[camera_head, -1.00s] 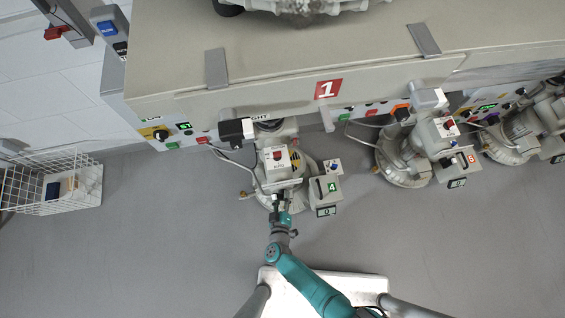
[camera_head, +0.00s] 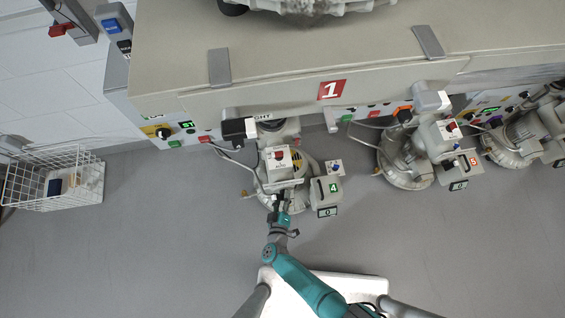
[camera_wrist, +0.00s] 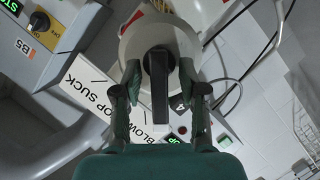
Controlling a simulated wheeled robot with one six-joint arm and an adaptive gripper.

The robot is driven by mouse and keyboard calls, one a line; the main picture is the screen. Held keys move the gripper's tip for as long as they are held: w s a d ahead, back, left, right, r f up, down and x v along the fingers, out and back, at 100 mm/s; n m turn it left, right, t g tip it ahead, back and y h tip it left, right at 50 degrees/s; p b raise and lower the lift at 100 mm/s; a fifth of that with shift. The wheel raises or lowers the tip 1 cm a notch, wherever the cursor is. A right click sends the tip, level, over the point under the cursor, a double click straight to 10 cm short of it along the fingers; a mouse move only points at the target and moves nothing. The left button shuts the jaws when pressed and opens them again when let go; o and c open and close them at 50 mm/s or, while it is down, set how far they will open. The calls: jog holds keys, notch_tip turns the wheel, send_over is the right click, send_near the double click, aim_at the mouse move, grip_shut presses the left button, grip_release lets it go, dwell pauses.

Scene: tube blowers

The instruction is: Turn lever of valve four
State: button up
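The lever of valve four (camera_wrist: 159,85) is a black bar on a round pale grey hub (camera_wrist: 135,42), seen in the wrist view. Its long end points down in that picture, beside a label (camera_wrist: 98,92) reading BLOW, STOP, SUCK. My gripper (camera_wrist: 159,78) is open, with one finger on each side of the lever. A gap shows between the lever and each finger. The lever is hidden there.
A white wire basket (camera_head: 85,190) is on the floor at left. The floor between basket and unit four is clear.

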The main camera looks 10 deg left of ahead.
aim_at(283, 183)
notch_tip(283, 183, up, 10)
jog(key=shift+f, duration=0.2)
jog(key=shift+r, duration=0.15)
dwell(0.5)
